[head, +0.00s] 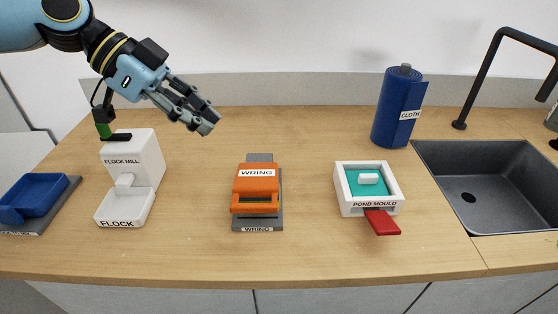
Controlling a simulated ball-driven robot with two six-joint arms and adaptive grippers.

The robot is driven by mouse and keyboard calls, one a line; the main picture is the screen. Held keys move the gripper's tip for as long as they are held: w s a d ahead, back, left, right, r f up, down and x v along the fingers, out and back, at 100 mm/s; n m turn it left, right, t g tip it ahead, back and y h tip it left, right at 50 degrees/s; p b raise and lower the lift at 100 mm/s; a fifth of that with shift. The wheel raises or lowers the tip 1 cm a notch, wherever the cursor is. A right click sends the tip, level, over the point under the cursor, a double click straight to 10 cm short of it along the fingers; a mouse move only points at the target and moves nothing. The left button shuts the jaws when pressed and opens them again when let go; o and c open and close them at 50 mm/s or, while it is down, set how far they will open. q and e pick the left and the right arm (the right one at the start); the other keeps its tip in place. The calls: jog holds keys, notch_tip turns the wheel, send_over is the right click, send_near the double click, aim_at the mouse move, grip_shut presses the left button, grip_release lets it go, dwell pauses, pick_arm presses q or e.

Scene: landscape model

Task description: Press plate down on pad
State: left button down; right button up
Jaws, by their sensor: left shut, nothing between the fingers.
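The wring press (279,215) stands in the middle of the counter, with a grey base and a WRING label at its front. Its orange plate (257,184) carries a WRING label and a front handle bar. A thin dark green strip, perhaps the pad, shows at the front opening; the rest is hidden, and I cannot tell whether the plate touches it. My left gripper (208,123) is shut and empty, above the counter, up and left of the press and apart from it. My right gripper is not in view.
A white flock mill (147,160) stands left of the press, with a blue tray (42,190) further left. The pond mould (343,192) with its red tab (381,222), the blue cloth roll (397,105) and the sink (480,180) are right. Counter around the press is clear.

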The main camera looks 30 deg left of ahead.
pick_arm(q)
jog(key=s+d+r+g, duration=0.1)
jog(key=b, duration=0.3)
send_near(272, 207)
jog(key=w+d, duration=0.2)
jog(key=w, duration=0.1)
jog(key=f, duration=0.2)
jog(key=s+d+f+p, duration=0.1)
jog(key=shift+s+n+h, duration=0.15)
jog(key=shift+n+h, duration=0.25)
jog(key=shift+f, duration=0.4)
jog(key=shift+s, duration=0.1)
